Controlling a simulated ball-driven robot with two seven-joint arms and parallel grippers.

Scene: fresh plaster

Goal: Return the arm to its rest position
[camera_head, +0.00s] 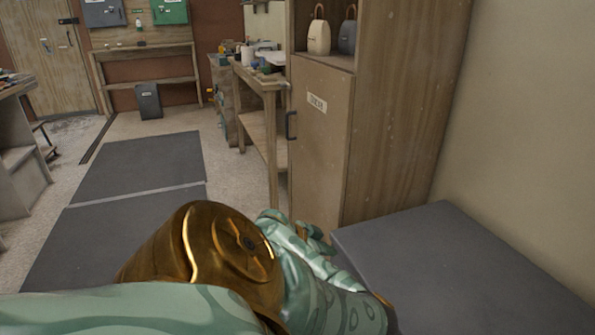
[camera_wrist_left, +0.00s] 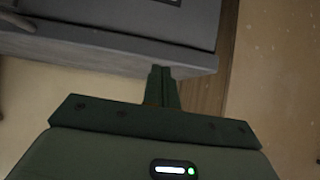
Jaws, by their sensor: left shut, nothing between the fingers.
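My left arm comes in from the lower left of the head view, with a patterned green link, a brass-coloured joint and a pale green forearm. My left gripper (camera_head: 316,239) shows only in part beyond the forearm, low in front of the cabinet. In the left wrist view its fingers (camera_wrist_left: 162,85) are together, with nothing between them. Their tips show against the lower edge of a grey object; I cannot tell whether they touch it. My right gripper is in neither view.
A wooden cabinet (camera_head: 320,165) with a dark handle stands just beyond my arm, with two bags on its shelf. A grey-topped surface (camera_head: 430,250) lies to the right, against the wall. Dark mats (camera_head: 140,165) cover open floor at left. A workbench (camera_head: 258,90) stands behind.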

